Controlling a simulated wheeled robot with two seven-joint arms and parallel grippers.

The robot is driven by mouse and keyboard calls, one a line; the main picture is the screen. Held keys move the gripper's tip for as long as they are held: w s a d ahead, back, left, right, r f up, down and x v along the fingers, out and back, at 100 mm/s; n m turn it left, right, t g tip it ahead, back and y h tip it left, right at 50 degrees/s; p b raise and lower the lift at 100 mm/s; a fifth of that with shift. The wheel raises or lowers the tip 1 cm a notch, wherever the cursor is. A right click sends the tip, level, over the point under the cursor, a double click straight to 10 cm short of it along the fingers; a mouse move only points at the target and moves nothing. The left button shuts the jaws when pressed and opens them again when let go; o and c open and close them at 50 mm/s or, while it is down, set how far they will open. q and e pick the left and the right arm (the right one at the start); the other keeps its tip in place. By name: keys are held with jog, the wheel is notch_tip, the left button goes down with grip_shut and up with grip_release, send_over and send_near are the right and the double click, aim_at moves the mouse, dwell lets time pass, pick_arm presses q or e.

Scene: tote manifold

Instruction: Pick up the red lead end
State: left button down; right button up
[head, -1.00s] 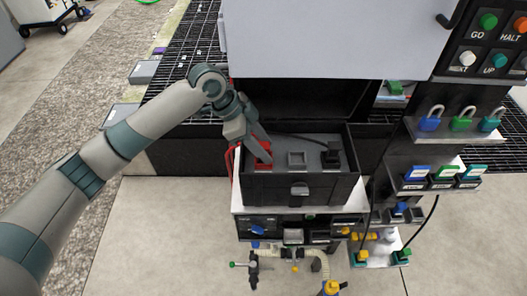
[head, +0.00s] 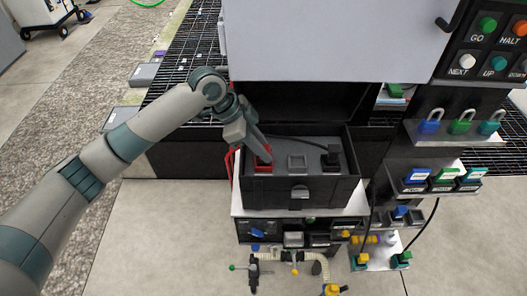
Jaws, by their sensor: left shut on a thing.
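The red lead end (head: 262,165) sits at the left side of the black open-topped box, and a red lead (head: 230,162) loops over the box's left edge. My left gripper (head: 265,157) reaches down into the left part of the box and is shut on the red lead end. Its fingers hide part of the lead end, and I cannot tell whether the end is clear of its seat. My right gripper is not in view.
The black box (head: 300,193) also holds a black plug (head: 331,157) with a dark cable at the right and a grey square (head: 297,162) in the middle. A grey panel (head: 335,40) hangs above. Padlocks (head: 462,122) and switches stand at the right.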

aim_at(266, 148)
pick_arm(q)
jog(key=shift+r, duration=0.15)
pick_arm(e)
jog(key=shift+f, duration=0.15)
